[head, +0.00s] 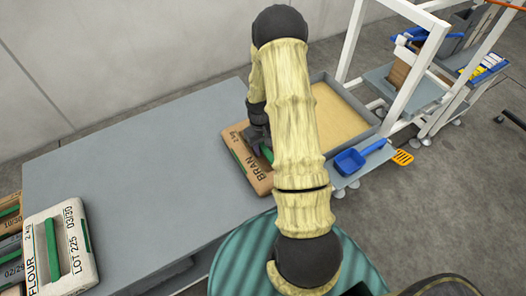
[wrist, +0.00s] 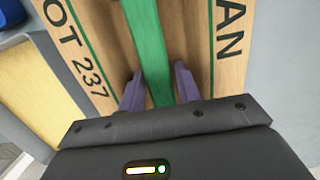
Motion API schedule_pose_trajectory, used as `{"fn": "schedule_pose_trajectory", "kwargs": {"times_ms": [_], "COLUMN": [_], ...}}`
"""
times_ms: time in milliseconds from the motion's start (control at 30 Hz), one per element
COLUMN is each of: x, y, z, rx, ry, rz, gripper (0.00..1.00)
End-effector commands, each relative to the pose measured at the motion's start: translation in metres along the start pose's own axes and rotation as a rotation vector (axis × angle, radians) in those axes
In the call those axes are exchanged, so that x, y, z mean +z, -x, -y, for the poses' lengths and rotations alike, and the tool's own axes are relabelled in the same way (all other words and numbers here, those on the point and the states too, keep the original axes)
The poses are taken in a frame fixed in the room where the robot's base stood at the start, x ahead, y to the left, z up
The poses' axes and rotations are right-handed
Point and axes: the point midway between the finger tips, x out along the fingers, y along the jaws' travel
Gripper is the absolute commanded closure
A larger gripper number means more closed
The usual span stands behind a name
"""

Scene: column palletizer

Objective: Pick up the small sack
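A small brown sack (head: 248,165) printed "BRAN" lies flat at the right end of the grey table, with a green strip along its top. In the wrist view the sack (wrist: 205,60) fills the middle, and its green strip (wrist: 148,45) runs between my fingers. My gripper (wrist: 158,78) is open, one finger on each side of the strip, with small gaps visible. In the head view my gripper (head: 260,138) is over the sack's upper right part, and my arm hides some of the sack. I cannot tell whether the fingertips touch the sack.
A white flour sack (head: 60,245) lies at the table's left end beside stacked brown sacks (head: 10,235). The grey table (head: 130,160) is clear between. A shallow tray (head: 342,112) of tan material, a blue scoop (head: 350,160) and a white frame (head: 420,65) stand right.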

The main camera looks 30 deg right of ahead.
Motion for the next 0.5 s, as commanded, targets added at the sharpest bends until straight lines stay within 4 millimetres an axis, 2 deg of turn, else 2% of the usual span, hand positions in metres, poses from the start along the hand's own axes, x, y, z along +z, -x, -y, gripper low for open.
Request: {"fn": "schedule_pose_trajectory", "kwargs": {"times_ms": [33,167,500], "x": [0.0000,0.0000,0.0000], "y": [0.0001,0.0001,0.0002], "z": [0.0000,-0.0001,-0.0002], "rx": [0.000,0.000,0.000], "ry": [0.000,0.000,0.000], "rz": [0.000,0.000,0.000], "gripper": [0.76,1.00,1.00]}}
